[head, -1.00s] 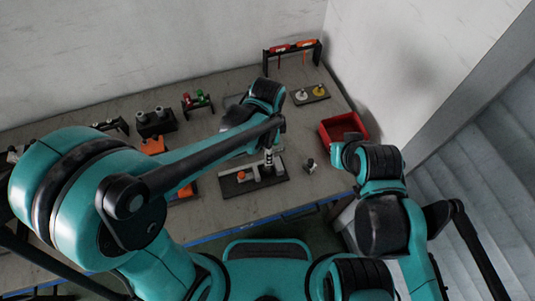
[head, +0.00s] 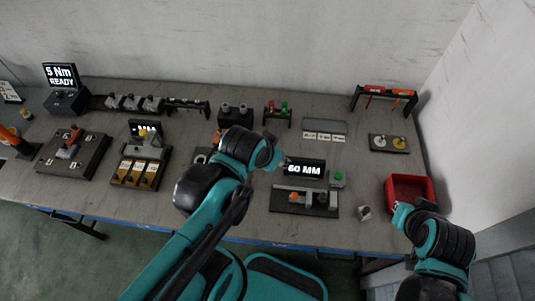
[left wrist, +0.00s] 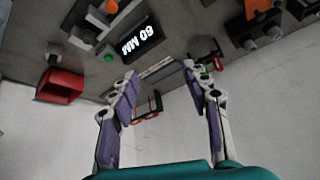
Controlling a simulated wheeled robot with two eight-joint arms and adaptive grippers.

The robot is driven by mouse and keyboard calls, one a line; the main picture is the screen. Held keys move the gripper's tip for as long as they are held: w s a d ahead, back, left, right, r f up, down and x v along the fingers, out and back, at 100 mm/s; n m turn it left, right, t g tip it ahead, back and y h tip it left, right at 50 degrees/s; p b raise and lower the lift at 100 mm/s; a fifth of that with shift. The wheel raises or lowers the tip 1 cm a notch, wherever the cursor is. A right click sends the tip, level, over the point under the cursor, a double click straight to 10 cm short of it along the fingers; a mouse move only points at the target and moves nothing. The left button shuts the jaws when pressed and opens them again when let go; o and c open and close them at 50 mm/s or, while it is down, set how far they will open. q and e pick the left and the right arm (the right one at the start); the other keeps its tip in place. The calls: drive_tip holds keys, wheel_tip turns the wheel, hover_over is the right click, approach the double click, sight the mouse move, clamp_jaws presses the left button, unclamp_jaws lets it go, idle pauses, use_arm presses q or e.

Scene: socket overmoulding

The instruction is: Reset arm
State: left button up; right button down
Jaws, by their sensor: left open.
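My left gripper (left wrist: 160,72) is open and empty in the left wrist view, its two fingers spread apart above the bench. In the head view my left arm reaches up from the bottom middle, and its wrist hides most of that gripper. The wrist is just left of a black display (head: 304,168) reading 60 MM.
A wall stands behind. Bare bench shows between the stations.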

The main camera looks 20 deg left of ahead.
use_arm(q)
drive_tip(key=shift+s+a+r+n+t, duration=0.1)
drive_tip(key=shift+s+a+n+t, duration=0.1)
drive_tip(key=shift+a+n, duration=0.25)
drive_tip(key=shift+s+a+r+n+t, duration=0.1)
drive_tip(key=shift+s+a+n+t, duration=0.1)
drive_tip(key=shift+a+n, duration=0.25)
drive_tip(key=shift+d+f, duration=0.1)
drive_tip(key=shift+f, duration=0.05)
